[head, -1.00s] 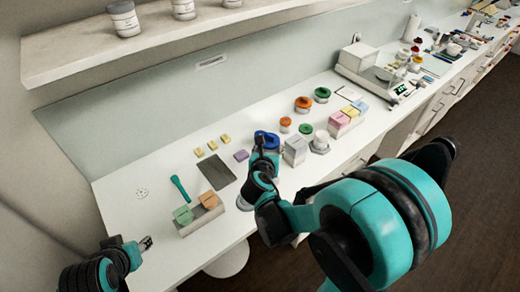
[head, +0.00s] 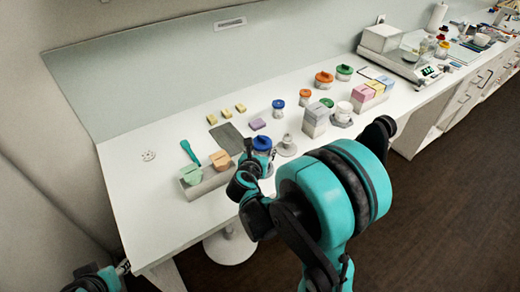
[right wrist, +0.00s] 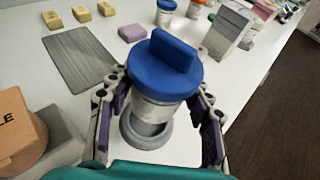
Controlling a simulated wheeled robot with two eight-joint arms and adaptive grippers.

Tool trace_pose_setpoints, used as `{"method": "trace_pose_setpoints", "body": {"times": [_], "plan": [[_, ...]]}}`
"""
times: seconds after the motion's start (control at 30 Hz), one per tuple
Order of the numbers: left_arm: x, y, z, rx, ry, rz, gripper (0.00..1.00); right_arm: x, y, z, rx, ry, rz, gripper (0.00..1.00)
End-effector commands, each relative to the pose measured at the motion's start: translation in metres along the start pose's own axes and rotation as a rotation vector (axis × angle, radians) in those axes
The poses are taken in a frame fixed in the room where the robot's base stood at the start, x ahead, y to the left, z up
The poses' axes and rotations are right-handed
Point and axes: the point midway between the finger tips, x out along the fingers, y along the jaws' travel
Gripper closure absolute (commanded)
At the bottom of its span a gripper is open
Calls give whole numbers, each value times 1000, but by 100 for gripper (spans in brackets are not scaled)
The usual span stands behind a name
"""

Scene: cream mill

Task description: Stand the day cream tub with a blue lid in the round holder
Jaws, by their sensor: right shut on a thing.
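The tub with a blue lid (right wrist: 165,75) is upright between the fingers of my right gripper (right wrist: 160,112), which is shut on its body. The tub's blue lid also shows in the head view (head: 262,143). The round grey holder (right wrist: 142,140) is directly under the tub in the right wrist view, its rim showing around the tub's lower end. I cannot tell whether the tub rests inside it or hangs just above. The tub's label is not readable. My left gripper (head: 123,267) is at the lower left edge, too small to read.
A tray (head: 205,186) with green and orange blocks is left of the tub. A grey slab (head: 227,137) and a purple block (head: 258,124) lie behind. The front left counter is clear.

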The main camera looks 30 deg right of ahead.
Motion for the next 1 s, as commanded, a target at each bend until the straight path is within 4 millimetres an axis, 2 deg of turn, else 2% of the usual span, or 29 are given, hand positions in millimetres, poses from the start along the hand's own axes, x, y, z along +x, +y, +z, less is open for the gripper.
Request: {"method": "trace_pose_setpoints", "body": {"times": [0.53, 1.0], "plan": [[27, 0, 20, 0, 0, 0, 60, 15, 1, -37, 0, 0, 1, 90], [31, 0, 22, 0, 0, 0, 60, 17, 1, -41, 0, 0, 1, 90]]}}
